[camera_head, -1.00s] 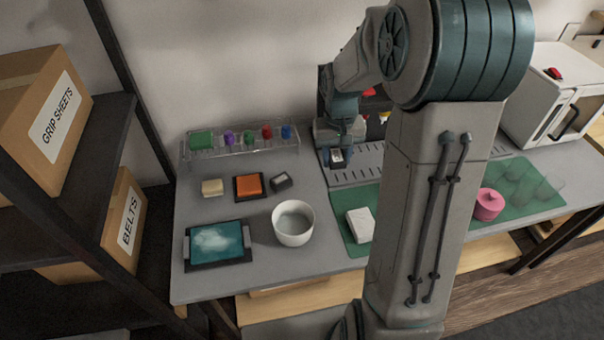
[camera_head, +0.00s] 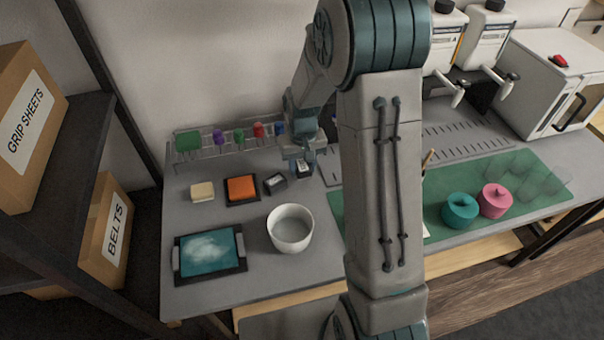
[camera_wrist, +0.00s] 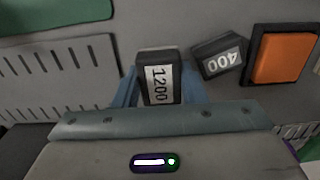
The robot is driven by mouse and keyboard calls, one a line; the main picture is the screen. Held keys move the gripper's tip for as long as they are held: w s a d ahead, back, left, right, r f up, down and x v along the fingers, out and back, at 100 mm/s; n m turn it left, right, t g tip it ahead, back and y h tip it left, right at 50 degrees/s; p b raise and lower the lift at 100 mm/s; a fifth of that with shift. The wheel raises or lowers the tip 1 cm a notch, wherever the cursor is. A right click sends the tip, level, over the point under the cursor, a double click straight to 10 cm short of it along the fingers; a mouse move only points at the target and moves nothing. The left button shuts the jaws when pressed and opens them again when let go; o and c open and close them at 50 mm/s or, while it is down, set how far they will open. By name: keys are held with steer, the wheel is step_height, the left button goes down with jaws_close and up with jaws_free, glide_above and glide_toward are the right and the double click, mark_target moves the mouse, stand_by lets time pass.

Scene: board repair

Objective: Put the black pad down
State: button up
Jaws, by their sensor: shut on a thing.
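An orange pad in a dark tray (camera_head: 241,188), a cream block (camera_head: 202,191), a white bowl (camera_head: 290,229) and a teal-screened tray (camera_head: 209,252) stand nearby. A clear rack (camera_head: 207,150) with coloured items is behind. A green mat (camera_head: 525,203) lies right.

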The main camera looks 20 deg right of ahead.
mark_target(302, 183)
step_height(302, 183, down, 4)
steer(key=shift+r, duration=0.1)
steer(key=shift+f, duration=0.2)
steer(key=shift+f+b, duration=0.25)
steer(key=shift+b, duration=0.05)
steer(key=o, duration=0.7)
steer(key=shift+s, duration=0.1)
steer(key=shift+f, duration=0.1)
